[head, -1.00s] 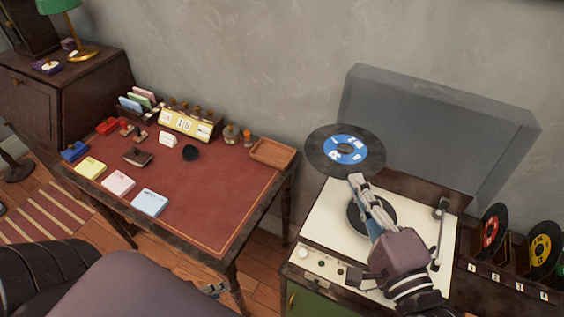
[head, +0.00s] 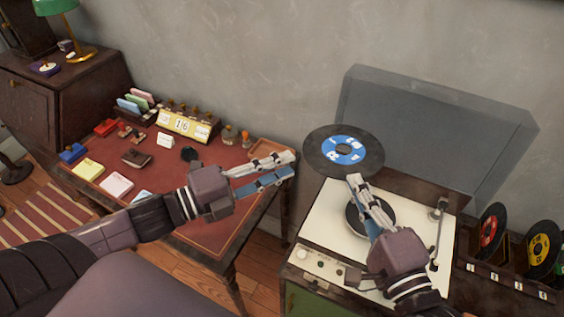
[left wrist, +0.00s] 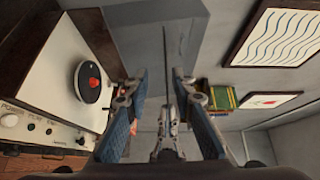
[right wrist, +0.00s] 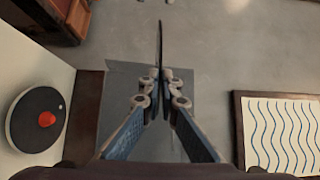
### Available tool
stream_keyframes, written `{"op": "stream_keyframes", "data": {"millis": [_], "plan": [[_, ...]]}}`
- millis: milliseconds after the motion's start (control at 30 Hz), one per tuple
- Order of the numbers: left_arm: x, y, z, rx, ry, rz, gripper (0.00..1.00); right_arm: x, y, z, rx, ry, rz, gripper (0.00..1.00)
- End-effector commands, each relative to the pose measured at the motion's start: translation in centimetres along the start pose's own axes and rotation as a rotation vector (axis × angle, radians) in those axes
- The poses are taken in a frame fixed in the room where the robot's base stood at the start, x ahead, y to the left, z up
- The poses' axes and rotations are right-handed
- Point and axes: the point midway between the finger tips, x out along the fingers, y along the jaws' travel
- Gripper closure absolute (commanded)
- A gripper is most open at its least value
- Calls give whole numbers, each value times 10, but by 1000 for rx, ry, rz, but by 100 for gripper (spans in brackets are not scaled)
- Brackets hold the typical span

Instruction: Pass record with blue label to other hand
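The black record with the blue label (head: 343,150) is held upright above the turntable. My right gripper (head: 355,180) is shut on its lower edge. In the right wrist view the record (right wrist: 160,45) shows edge-on between the closed fingertips (right wrist: 160,80). My left gripper (head: 293,164) is open just left of the record, over the desk's right end, and does not touch it in the head view. In the left wrist view the record (left wrist: 167,60) is a thin edge-on line between the spread left fingers (left wrist: 157,85), nearer the right finger.
Below is the record player (head: 325,215) with its clear lid (head: 430,130) raised behind. A rack at right holds a red-label record (head: 491,230) and a yellow-label record (head: 542,250). The red-topped desk (head: 225,155) with stationery stands at left.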

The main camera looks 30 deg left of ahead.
Motion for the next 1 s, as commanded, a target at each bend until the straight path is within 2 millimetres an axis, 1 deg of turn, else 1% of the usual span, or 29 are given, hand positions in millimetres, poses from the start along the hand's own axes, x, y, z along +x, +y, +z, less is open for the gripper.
{"op": "stream_keyframes", "data": {"millis": [33, 100, 267, 767, 1000], "plan": [[2, -5, 0, -5, 6, -10, 77, 0, 0, 0, 0, 0, -1, 100], [4, -8, -1, -10, 10, -17, 77, 0, 0, 0, 0, 0, -1, 100], [14, -9, 0, -12, 9, -19, 77, 0, 0, 0, 0, 0, -1, 100], [65, -10, 0, -10, 9, -18, 77, 0, 0, 0, 0, 0, -1, 100], [92, -10, -1, -10, 9, -19, 77, 0, 0, 0, 0, 0, -1, 100]]}}
